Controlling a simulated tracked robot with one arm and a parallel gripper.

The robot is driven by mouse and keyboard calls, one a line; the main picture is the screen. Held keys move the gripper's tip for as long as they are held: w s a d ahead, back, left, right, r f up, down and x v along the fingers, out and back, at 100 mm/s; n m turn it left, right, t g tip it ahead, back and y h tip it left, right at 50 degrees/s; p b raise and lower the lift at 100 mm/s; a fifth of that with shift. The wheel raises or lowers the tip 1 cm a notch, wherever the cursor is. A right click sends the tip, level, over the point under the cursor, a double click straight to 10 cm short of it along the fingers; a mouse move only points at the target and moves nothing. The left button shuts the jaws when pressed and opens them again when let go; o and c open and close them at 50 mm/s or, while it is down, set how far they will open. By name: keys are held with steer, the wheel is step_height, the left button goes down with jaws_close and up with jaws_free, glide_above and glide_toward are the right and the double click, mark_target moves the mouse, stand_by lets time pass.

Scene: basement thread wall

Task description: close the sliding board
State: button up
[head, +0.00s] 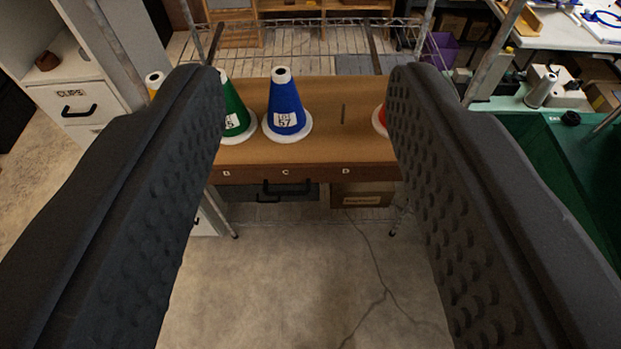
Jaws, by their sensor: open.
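The brown sliding board (330,150) lies level in a wire rack, its front edge facing me with letter labels. A black handle (285,188) shows just under the front edge; I cannot tell whether it belongs to the board or to the dark box behind it. A blue thread cone (284,105) and a green one (236,110) stand upright on the board. A red cone (380,118) is mostly hidden by my right finger. My gripper (306,85) is open and empty, its two dark padded fingers framing the board. I see no contact with it.
A white drawer cabinet (70,100) stands at left. A green machine (560,160) and a white table (570,35) are at right. A cardboard box (362,196) sits low in the rack. The concrete floor (290,270) before the rack is clear.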

steer(key=w+f+m, duration=0.1)
steer(key=w+f, duration=0.2)
steer(key=w+f+m+g, duration=0.1)
steer(key=w+f, duration=0.1)
steer(key=f, duration=0.1)
steer(key=w+f+m+p, duration=0.1)
steer(key=w+f, duration=0.2)
steer(key=shift+w+m+g, duration=0.3)
steer(key=shift+m, duration=0.1)
jaws_close()
steer(key=m+g+p, duration=0.4)
steer(key=m+p, duration=0.1)
steer(key=m, duration=0.9)
glide_toward(322, 178)
step_height(322, 178, down, 4)
steer(key=shift+w, duration=2.25)
